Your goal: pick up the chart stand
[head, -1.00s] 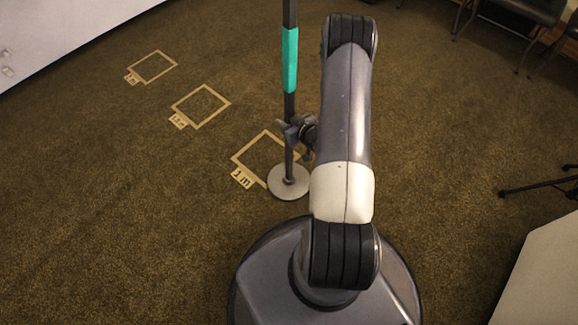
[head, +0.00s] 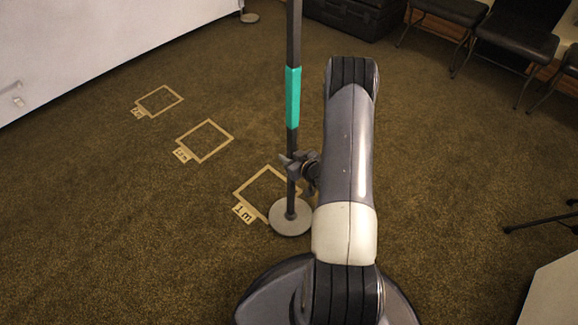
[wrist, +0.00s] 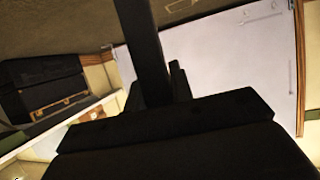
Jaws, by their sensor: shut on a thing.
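The chart stand is a thin dark pole with a teal band (head: 293,97) and a round pale grey base (head: 291,218). It stands upright in the head view, its top cut off by the frame. My gripper (head: 292,165) is shut on the pole, below the teal band and above the base. In the wrist view the dark pole (wrist: 143,45) rises from between the jaws (wrist: 160,95); its lower part is hidden. The base is beside the near tape square marked 1 m. I cannot tell whether it touches the carpet.
Tape squares (head: 205,141) run away over the open carpet at left, beside a white panel (head: 90,45). Black chairs (head: 510,45) and a black case (head: 355,15) stand at the back. A dark stand leg (head: 540,222) and a pale surface (head: 555,295) are at right.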

